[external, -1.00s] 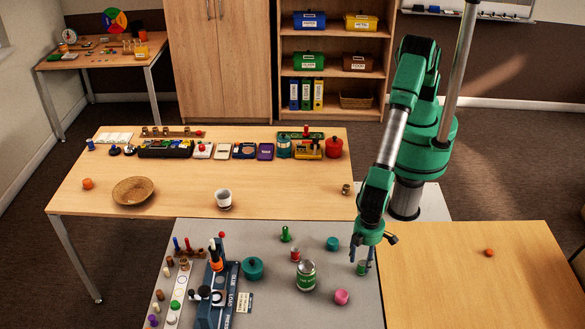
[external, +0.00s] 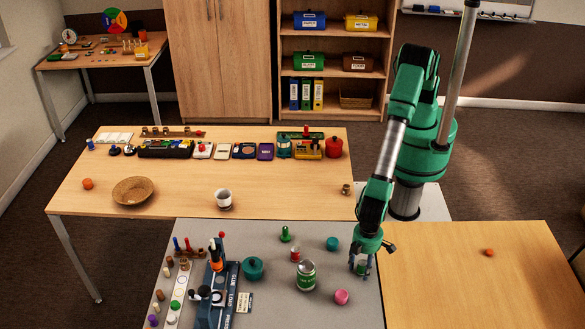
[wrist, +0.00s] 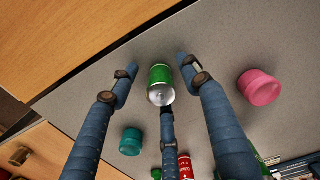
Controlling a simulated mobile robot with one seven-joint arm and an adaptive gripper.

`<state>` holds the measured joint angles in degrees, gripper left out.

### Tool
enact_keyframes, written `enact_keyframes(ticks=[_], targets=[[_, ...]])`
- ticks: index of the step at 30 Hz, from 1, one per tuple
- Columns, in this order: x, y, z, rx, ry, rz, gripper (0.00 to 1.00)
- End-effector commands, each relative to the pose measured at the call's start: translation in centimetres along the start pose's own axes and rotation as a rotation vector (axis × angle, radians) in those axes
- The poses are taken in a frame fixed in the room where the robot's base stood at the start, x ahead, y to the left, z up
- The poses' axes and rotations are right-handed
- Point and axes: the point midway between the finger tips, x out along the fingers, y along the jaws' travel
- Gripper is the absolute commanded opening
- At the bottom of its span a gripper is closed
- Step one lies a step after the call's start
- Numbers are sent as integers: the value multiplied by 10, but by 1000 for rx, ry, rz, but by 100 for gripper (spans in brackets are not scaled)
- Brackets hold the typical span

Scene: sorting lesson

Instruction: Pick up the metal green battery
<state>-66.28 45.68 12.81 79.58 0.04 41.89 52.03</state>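The metal green battery (wrist: 160,76) is a small green cylinder with a silver end. It stands on the grey table top, and in the external view the fingers partly hide it. My gripper (external: 360,273) is low over the table around the battery. In the wrist view my gripper's blue fingers (wrist: 157,78) are spread on several sides of the battery. Gaps show between the two upper fingertips and its sides. The lower finger is close to its silver end; whether it touches cannot be told.
A pink cylinder (external: 341,297), a teal cylinder (external: 332,243), a green tin (external: 306,275) and a red can (external: 295,254) stand left of my gripper. A wooden table (external: 470,285) adjoins on the right. Grey surface is clear just around the battery.

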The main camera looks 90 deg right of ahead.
Motion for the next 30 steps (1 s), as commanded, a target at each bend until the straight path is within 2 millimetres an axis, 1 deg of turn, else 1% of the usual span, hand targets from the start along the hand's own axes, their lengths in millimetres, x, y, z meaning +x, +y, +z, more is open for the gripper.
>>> enact_keyframes(ticks=[1,2,3,5,6,7,16,20,26,30], targets=[[0,0,0,0,0,0,39],[0,0,0,0,0,0,33],[0,0,0,0,0,0,25],[0,0,0,0,0,0,13],[0,0,0,0,0,0,6],[0,0,0,0,0,0,0],[-1,0,0,0,0,0,0],[-4,0,0,0,0,-1,0],[-20,-1,0,0,1,-2,0],[-40,-1,0,0,1,-2,0]])
